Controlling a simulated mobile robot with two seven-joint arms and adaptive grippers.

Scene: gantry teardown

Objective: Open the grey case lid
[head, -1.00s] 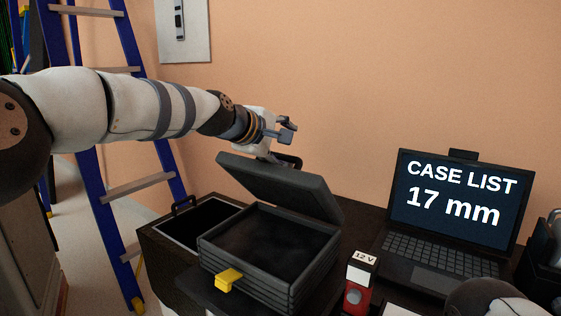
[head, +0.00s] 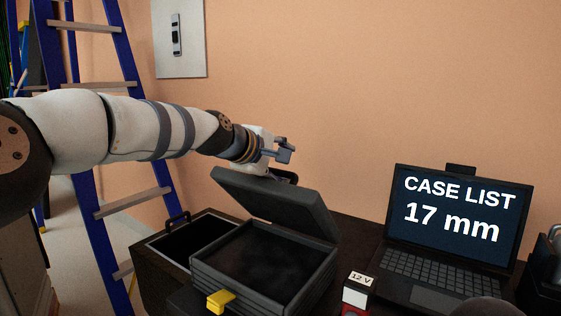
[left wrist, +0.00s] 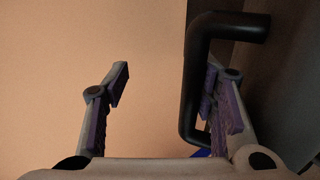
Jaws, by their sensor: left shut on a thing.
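The grey case (head: 262,289) sits on the dark bench, with a yellow latch (head: 221,301) on its front. Its lid (head: 275,202) is raised and tilted, and the dark inside shows. My left gripper (head: 283,160) is at the lid's raised far edge, partly hidden behind it. In the left wrist view, the black lid handle (left wrist: 197,85) runs between my left gripper's fingers (left wrist: 165,95), close against the right finger. A gap shows on the left finger's side. The gripper is shut on the handle. My right gripper is not in view.
An open dark bin (head: 190,245) stands left of the case. A red "12 V" block (head: 358,290) and a laptop (head: 455,225) reading "CASE LIST 17 mm" are to the right. A blue ladder (head: 95,130) stands at left. The orange wall is behind.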

